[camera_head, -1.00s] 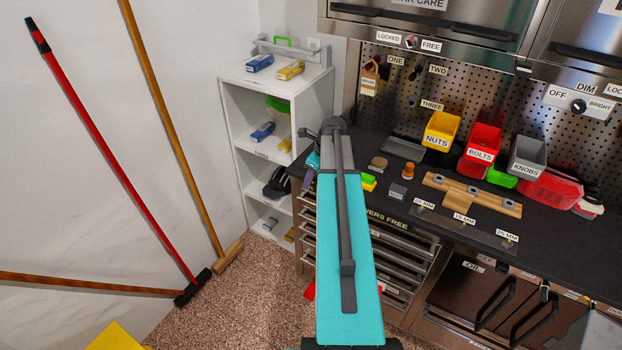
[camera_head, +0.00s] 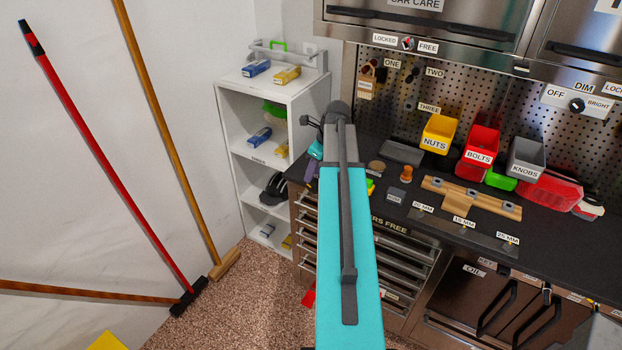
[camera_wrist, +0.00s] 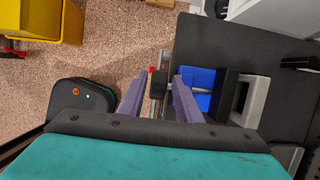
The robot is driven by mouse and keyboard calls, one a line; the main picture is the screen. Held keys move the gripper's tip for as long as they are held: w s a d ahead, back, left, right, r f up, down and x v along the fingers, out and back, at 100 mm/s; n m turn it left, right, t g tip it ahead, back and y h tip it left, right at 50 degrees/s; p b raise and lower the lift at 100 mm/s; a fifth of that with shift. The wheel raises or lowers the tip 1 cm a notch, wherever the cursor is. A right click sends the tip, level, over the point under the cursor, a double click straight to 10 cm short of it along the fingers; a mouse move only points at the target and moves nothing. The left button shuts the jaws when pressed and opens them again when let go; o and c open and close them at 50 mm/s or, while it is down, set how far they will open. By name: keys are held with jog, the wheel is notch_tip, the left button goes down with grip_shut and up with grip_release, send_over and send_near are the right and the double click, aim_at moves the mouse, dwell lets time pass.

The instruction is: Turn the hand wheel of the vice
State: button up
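The vice shows in the wrist view as a blue body (camera_wrist: 197,88) with black and grey parts to its right, at the edge of the dark bench top. A black block (camera_wrist: 158,84), possibly part of the hand wheel, sits left of the blue body with a thin metal bar behind it. The rest of the wheel cannot be made out. My gripper (camera_wrist: 159,92) has its two purple-grey fingers apart, one on each side of the black block, with narrow gaps visible. In the head view my arm hides the vice; a purple finger shows at the bench's left end.
The bench (camera_head: 395,217) carries a wooden rack (camera_head: 470,197), yellow (camera_head: 439,133), red (camera_head: 478,150) and grey (camera_head: 526,157) bins. A white shelf (camera_head: 287,95) stands left of it. A yellow container (camera_wrist: 50,20) and a dark rounded object (camera_wrist: 82,95) lie left in the wrist view.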

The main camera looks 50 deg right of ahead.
jog(key=b+v, duration=0.2)
jog(key=v, duration=0.5)
jog(key=shift+s+r, duration=0.2)
jog(key=shift+r, duration=0.05)
jog(key=shift+d, duration=0.1)
dwell(0.4)
